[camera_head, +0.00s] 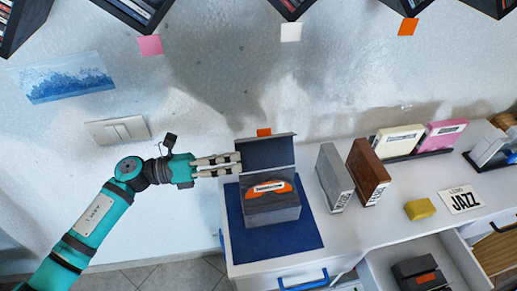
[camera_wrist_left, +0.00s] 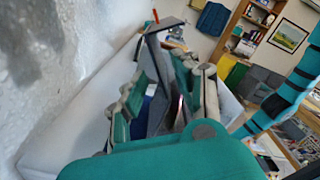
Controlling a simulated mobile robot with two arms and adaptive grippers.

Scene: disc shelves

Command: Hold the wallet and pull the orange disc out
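The dark grey wallet (camera_head: 272,213) stands on a blue mat (camera_head: 236,243), its flap (camera_head: 268,153) raised at the back. The orange disc (camera_head: 270,187) sits in the wallet, its upper part and a white label showing. My left gripper (camera_head: 238,164) is at the left edge of the flap, its fingers pointing right. In the left wrist view its two fingers (camera_wrist_left: 168,98) stand apart, with a grey panel of the wallet (camera_wrist_left: 155,75) between them. Contact with the panel is unclear. My right gripper is in neither view.
A grey case (camera_head: 335,178) and a brown case (camera_head: 368,172) stand right of the mat. A yellow block (camera_head: 419,209) and a JAZZ card (camera_head: 462,199) lie farther right. An open drawer with dark cases (camera_head: 418,274) is below. The wall is close behind.

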